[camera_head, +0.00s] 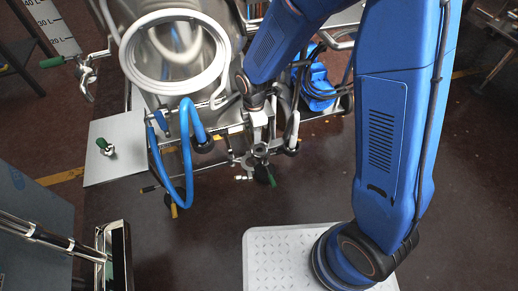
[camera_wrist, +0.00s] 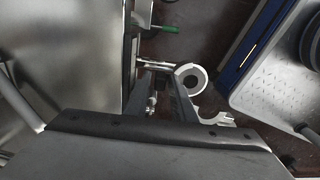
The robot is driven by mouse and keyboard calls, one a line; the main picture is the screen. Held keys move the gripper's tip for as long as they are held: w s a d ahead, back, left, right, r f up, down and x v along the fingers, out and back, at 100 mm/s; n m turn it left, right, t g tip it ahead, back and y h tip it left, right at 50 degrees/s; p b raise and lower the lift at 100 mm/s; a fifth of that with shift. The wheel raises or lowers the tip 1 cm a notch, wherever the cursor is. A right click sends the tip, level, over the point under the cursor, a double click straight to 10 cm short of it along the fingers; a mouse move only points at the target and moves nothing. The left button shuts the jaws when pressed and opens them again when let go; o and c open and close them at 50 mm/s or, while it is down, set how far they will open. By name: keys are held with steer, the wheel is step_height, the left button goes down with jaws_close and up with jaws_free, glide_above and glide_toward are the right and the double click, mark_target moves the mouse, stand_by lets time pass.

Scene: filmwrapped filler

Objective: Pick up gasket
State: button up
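In the head view a large white ring (camera_head: 222,70) lies around the mouth of a steel vessel; I cannot tell for sure if it is the gasket. A smaller pale ring (camera_wrist: 181,84) shows in the wrist view beside my fingers; it may be a gasket or a pipe end. My gripper (camera_head: 258,150) points down among metal fittings at the front of the machine, right of and below the large ring. In the wrist view my gripper (camera_wrist: 163,85) reaches toward the small ring. Whether it touches or holds it is unclear.
A blue hose (camera_head: 186,175) loops in front of the machine. A white tread plate (camera_head: 265,262) lies below my arm. A blue object (camera_head: 318,90) sits behind. Dark floor is open at the right.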

steer(key=shift+c, duration=0.6)
jaws_close()
steer(key=shift+r, duration=0.1)
step_height(320, 180, up, 10)
